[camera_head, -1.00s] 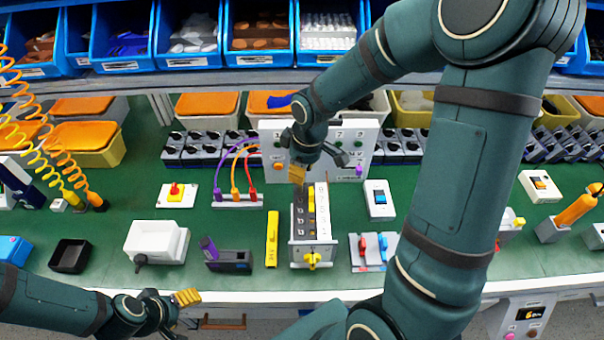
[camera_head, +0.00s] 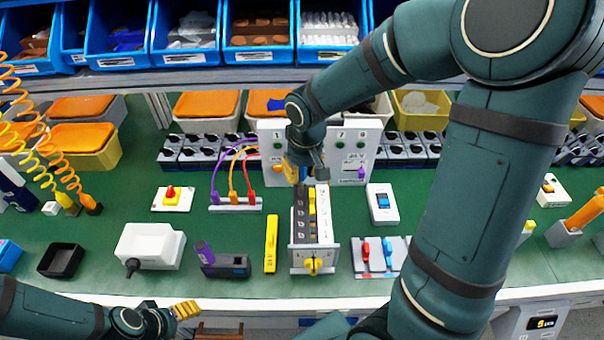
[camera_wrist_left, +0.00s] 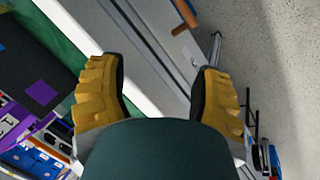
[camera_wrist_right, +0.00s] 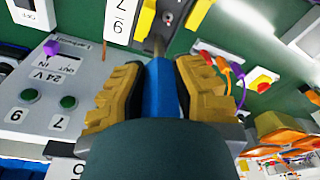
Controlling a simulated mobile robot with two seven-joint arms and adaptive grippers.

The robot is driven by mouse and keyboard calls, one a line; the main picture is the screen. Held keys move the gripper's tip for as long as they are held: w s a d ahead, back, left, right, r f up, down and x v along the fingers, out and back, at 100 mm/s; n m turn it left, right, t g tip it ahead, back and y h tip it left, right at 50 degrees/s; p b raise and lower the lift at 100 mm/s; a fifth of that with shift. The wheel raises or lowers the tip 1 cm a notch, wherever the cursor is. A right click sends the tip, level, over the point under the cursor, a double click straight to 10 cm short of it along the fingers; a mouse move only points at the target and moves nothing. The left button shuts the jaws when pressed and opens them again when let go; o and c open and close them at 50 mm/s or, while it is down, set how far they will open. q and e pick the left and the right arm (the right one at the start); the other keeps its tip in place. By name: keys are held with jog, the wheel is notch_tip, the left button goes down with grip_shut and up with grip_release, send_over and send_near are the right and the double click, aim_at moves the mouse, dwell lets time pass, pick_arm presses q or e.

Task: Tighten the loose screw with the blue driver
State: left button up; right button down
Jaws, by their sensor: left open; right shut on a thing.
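My right gripper (camera_head: 299,170) is shut on the blue driver, whose blue handle (camera_wrist_right: 160,92) stands between the yellow fingers in the right wrist view. In the head view the gripper is over the far end of this unit. I cannot tell whether the tip touches it. The loose screw cannot be made out. My left gripper (camera_head: 186,310) is open and empty at the table's front edge; its fingers (camera_wrist_left: 160,95) are apart.
A white panel (camera_head: 275,140) with green buttons stands behind the unit. A purple-handled tool (camera_head: 204,252) in a dark holder, a yellow bar (camera_head: 271,243) and a red-and-blue lever block (camera_head: 376,256) stand beside it. Green mat is free between them.

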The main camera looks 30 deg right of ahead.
pick_arm(q)
jog(key=shift+f+b, duration=0.7)
jog(key=shift+f, duration=0.25)
pick_arm(e)
jog(key=m, duration=0.3)
jog(key=shift+a+f, duration=0.1)
jog(key=shift+f, duration=0.05)
pick_arm(q)
jog(key=shift+o, duration=0.3)
jog(key=shift+s+a+f, duration=0.15)
pick_arm(e)
jog(key=shift+s+a+r+m+h, duration=0.2)
jog(key=shift+m+h, duration=0.1)
jog(key=shift+m, duration=0.5)
jog(key=shift+d, duration=0.1)
jog(key=shift+r, duration=0.1)
pick_arm(q)
jog(key=shift+r, duration=0.25)
jog(key=shift+c, duration=0.3)
pick_arm(e)
jog(key=shift+w+d+r, duration=0.1)
jog(key=shift+r, duration=0.1)
pick_arm(q)
jog(key=shift+d, duration=0.2)
jog(key=shift+a+f, duration=0.1)
pick_arm(e)
jog(key=shift+w, duration=0.1)
